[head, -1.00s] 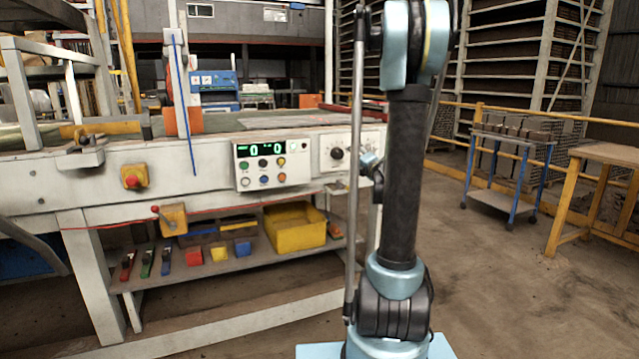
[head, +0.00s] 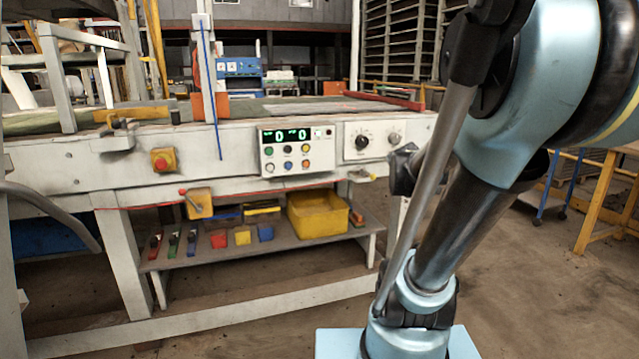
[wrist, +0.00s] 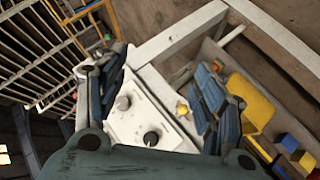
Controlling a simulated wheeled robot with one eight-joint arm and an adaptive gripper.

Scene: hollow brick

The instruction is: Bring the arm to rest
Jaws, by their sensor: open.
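My gripper (wrist: 157,68) shows in the wrist view with its two dark jointed fingers spread well apart and nothing between them. Beyond the fingers are the machine's white panel with two round knobs (wrist: 143,118) and the lower shelf with a yellow bin. No contact with either shows. In the head view my blue and black arm (head: 470,225) leans up to the right from its base.
The white machine frame (head: 110,165) stands on the left, with a button panel (head: 297,149) and a knob panel (head: 372,141). The yellow bin (head: 318,215) and small coloured blocks sit on its shelf. A wooden table (head: 612,165) stands at right. Floor between is open.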

